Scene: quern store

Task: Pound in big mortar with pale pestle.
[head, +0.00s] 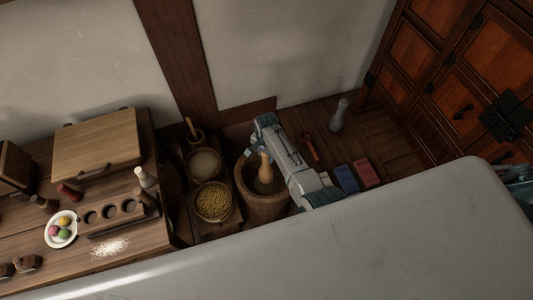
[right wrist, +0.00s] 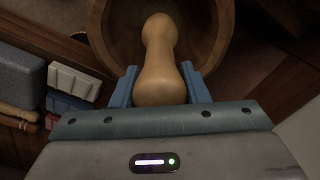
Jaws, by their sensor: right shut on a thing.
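The big wooden mortar (head: 246,200) stands in the middle of the head view, and its rim (right wrist: 103,30) shows at the top of the right wrist view. The pale pestle (head: 265,176) is upright or slightly tilted, its lower part inside the mortar's mouth. In the right wrist view, the pale pestle (right wrist: 160,80) sits between the blue fingers of my right gripper (right wrist: 159,88), which is shut on it. In the head view my right gripper (head: 257,151) is at the pestle's upper part, partly hidden by my arm. The mortar's bottom is hidden. My left gripper is out of view.
Left of the mortar stand a bowl of yellow grain (head: 213,202), a bowl of pale meal (head: 204,165) and a small mortar (head: 196,138). To the right are a reddish pestle-like tool (head: 309,147), a grey one (head: 338,115), a blue block (head: 346,179) and a red block (head: 366,173).

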